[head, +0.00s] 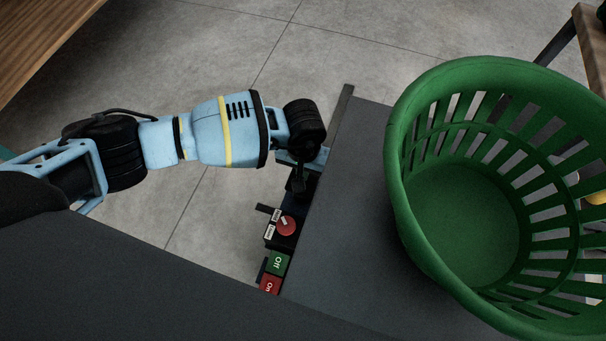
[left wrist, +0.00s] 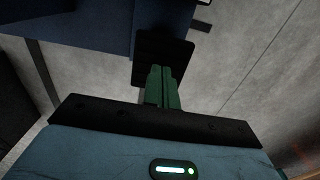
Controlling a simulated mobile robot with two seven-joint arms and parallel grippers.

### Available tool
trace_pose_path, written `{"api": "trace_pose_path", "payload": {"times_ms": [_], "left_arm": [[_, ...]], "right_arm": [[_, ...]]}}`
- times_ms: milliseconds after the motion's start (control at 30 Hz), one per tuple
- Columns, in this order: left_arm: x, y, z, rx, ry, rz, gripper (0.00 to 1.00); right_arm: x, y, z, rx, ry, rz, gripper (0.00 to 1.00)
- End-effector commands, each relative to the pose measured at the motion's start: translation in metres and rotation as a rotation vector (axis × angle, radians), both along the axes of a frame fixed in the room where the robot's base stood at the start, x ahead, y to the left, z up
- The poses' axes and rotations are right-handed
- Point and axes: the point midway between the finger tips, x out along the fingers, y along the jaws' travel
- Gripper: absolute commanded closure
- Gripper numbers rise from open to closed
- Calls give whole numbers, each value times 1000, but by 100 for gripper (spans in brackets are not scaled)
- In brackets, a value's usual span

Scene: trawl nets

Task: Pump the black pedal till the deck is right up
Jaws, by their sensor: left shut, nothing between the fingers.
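The black pedal (left wrist: 178,50) shows in the left wrist view as a flat dark plate jutting from a dark blue body. My left gripper (left wrist: 162,72) is shut and empty, its green fingertips overlapping the pedal plate; I cannot tell whether they touch it. In the head view my left arm reaches in from the left, its wrist bent down beside the deck's edge, hiding most of the pedal. The deck (head: 335,240) is a dark grey flat surface on the right. My right gripper is in neither view.
A large green slatted basket (head: 455,225) stands on the deck. Grey tiled floor is open behind my arm. A wooden surface (head: 35,35) is at upper left.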

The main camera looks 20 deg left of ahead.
Motion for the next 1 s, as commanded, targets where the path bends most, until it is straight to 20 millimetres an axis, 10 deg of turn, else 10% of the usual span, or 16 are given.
{"api": "trace_pose_path", "payload": {"times_ms": [1000], "left_arm": [[0, 0, 61, -1, 0, 0, 100]], "right_arm": [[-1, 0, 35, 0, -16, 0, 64]]}}
